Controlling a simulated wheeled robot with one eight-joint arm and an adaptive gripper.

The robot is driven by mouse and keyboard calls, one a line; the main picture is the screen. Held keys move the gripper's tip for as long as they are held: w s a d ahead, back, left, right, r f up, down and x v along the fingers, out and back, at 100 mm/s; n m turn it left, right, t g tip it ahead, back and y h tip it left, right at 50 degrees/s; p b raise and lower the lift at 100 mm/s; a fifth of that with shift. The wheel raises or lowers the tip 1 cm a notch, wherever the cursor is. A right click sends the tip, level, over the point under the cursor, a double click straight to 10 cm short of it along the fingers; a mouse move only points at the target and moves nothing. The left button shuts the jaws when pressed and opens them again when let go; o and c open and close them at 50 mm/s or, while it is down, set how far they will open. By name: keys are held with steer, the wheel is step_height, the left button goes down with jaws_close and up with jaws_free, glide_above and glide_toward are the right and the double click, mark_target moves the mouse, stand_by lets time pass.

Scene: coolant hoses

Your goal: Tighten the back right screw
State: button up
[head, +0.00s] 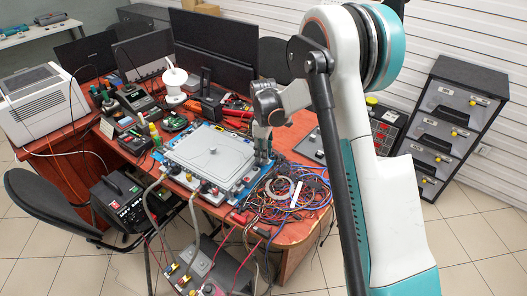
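A grey cold plate (208,152) lies on a blue-edged board on the red-brown desk, with a small knob near its middle. Hose fittings (207,188) line its front edge, with hoses running down from them. My gripper (263,162) points down at the right side of the plate, close to its right edge. Its fingers are small and dark here, so I cannot tell whether they are open, shut or touching anything. The back right screw cannot be made out; my gripper and arm cover part of that side.
A tangle of coloured wires (290,195) lies right of the plate. Monitors (214,48) stand behind it. A white lamp-like item (174,80), tools and small instruments crowd the left. A lower equipment unit (205,262) stands in front, joined by hoses.

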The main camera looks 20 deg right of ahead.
jaws_close()
steer(key=shift+m, duration=0.4)
steer(key=m, duration=0.2)
steer(key=shift+m, duration=0.3)
steer(key=m+p, duration=0.1)
steer(key=m, duration=0.3)
steer(key=shift+m, duration=0.3)
steer(key=m, duration=0.5)
steer(key=shift+m, duration=0.3)
steer(key=m, duration=0.4)
steer(key=shift+m, duration=0.3)
